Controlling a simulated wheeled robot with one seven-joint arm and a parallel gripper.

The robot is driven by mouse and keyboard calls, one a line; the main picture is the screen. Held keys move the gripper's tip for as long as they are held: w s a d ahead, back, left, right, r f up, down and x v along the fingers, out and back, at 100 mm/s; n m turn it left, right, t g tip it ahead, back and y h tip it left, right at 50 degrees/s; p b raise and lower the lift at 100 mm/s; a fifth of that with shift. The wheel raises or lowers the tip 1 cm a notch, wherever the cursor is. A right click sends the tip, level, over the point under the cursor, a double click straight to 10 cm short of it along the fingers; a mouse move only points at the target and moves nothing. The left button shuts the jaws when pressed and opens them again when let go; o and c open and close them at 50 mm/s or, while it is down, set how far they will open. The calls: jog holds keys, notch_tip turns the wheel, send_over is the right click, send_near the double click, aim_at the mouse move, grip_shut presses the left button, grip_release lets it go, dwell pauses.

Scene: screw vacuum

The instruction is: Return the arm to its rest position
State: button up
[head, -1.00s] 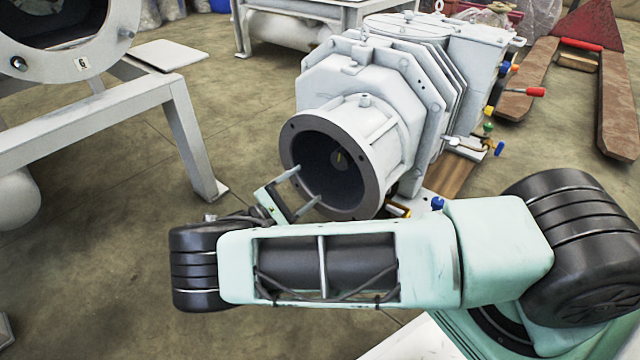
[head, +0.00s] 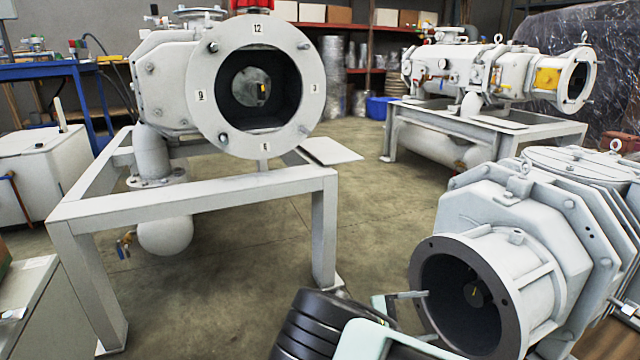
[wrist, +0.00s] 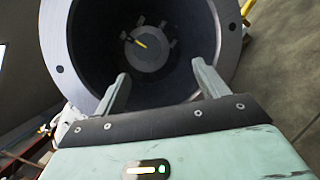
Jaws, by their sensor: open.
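My gripper (wrist: 160,90) is open and empty in the wrist view, its two fingers spread in front of the round dark opening of a grey pump housing (wrist: 60,35). A small yellow mark shows deep inside that opening. In the head view my gripper (head: 405,296) is small at the lower middle, just left of the flanged opening of the white pump (head: 580,220). A dark joint and a pale green link of my arm show at the bottom edge. The rest of the arm is out of the picture.
A white machine with a numbered flange (head: 205,92) stands on a white frame (head: 200,188) at left. Another white pump (head: 478,70) is on a stand at the back right. Bare concrete floor (head: 385,225) lies between. A white cabinet (head: 45,178) is at far left.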

jog(key=s+a+r+y+p, duration=0.45)
jog(key=s+r+y, duration=0.35)
jog(key=r, duration=0.5)
jog(key=s+a+r+m+y+p, duration=0.1)
jog(key=s+a+r+y+p, duration=0.35)
jog(key=s+r, duration=0.7)
jog(key=s+a+r+y+p, duration=0.2)
jog(key=s+r+y+p, duration=0.6)
jog(key=r, duration=0.5)
notch_tip(320, 180, up, 38)
jog(key=p, duration=3.7)
jog(key=shift+s+a+t, duration=0.15)
jog(key=shift+s+t, duration=0.15)
jog(key=shift+s, duration=0.15)
jog(key=shift+h, duration=0.25)
